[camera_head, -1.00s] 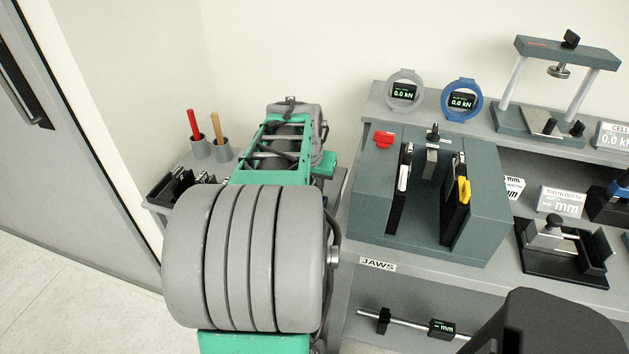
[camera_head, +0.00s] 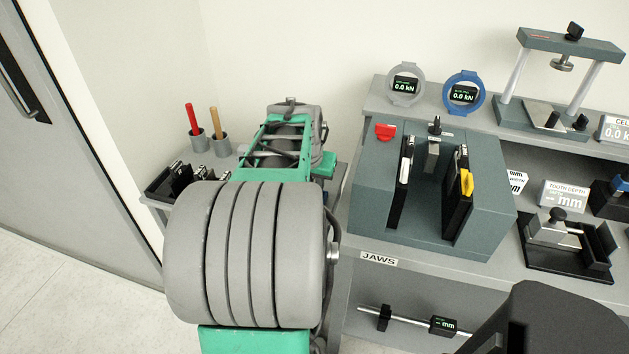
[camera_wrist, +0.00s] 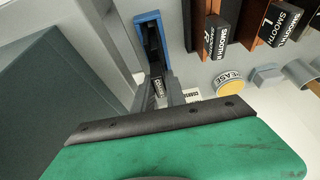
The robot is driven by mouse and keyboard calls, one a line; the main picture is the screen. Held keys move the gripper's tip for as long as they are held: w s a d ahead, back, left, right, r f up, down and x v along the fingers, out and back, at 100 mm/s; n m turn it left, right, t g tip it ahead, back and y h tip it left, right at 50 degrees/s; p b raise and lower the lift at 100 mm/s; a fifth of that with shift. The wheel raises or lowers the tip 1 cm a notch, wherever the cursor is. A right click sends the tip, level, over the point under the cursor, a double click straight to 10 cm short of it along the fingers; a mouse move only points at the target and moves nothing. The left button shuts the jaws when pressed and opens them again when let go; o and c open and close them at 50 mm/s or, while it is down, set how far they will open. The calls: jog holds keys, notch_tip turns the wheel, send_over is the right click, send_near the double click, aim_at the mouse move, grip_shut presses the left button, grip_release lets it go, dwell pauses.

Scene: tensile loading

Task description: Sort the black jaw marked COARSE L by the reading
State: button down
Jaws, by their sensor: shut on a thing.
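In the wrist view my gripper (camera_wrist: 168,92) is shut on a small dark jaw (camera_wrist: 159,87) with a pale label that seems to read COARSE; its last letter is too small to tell. The jaw is at a blue-rimmed dark slot (camera_wrist: 149,17); I cannot tell how far it is inside. In the head view my own arm hides the gripper and the held jaw. The tooth depth gauge (camera_head: 565,245) stands on the bench at right, its display (camera_head: 563,197) showing no number, only a dash and mm.
Blocks marked SMOOTH (camera_wrist: 222,36) and a yellow GREASE disc (camera_wrist: 229,82) lie right of the gripper. A grey-green wall (camera_wrist: 50,95) is on its left. The head view shows a large slotted block (camera_head: 378,195), a press frame (camera_head: 512,75) and a dark rack (camera_head: 160,188).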

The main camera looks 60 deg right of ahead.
jog(key=shift+d+f+b, duration=0.1)
jog(key=shift+f+b, duration=0.3)
jog(key=shift+f, duration=0.05)
jog(key=c, duration=1.3)
grip_release()
jog(key=shift+f, duration=0.2)
jog(key=v, duration=0.8)
